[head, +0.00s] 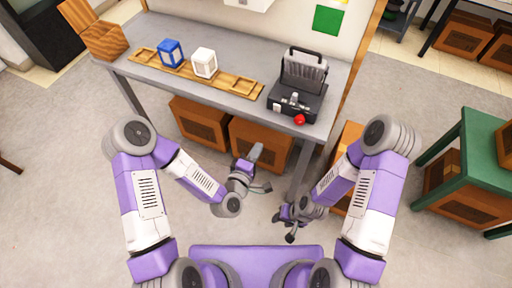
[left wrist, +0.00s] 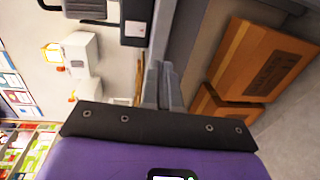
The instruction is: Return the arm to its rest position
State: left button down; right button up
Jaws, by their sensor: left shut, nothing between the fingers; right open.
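My left gripper (head: 256,160) is in front of the grey table's near edge, below the tabletop level in the head view. It is shut with nothing in it. In the left wrist view its fingers (left wrist: 163,85) lie close together and point toward the table. My right gripper (head: 287,222) hangs lower, in front of my purple base, open and empty. Both arms are bent inward at the elbows, with the upper arms at the left and right of the head view.
The grey table (head: 245,57) holds a wooden tray (head: 236,82) with a blue block (head: 171,53) and a white block (head: 204,63), a black machine (head: 297,97) with a red button, and a wooden holder (head: 106,41). Brown boxes (head: 262,140) stand underneath. A green table (head: 470,150) is right.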

pick_arm(q)
jog(key=shift+s, duration=0.1)
dwell(0.3)
jog(key=shift+f, duration=0.1)
jog(key=s+a+f+m+g+y+p, duration=0.1)
jog(key=s+a+f+m+g+p, duration=0.2)
jog(key=s+a+f+m+g, duration=0.2)
jog(key=s+a+f+m+g+y+p, duration=0.1)
jog(key=s+a+f+m+g+p, duration=0.2)
jog(key=s+f+g, duration=0.6)
jog(key=s+a+m, duration=0.2)
jog(key=shift+s+m+g+y, duration=0.3)
jog(key=shift+s, duration=0.1)
pick_arm(e)
notch_tip(320, 180, up, 6)
jog(key=shift+r, duration=0.2)
jog(key=shift+a, duration=0.1)
jog(key=shift+c, duration=0.2)
dwell(0.4)
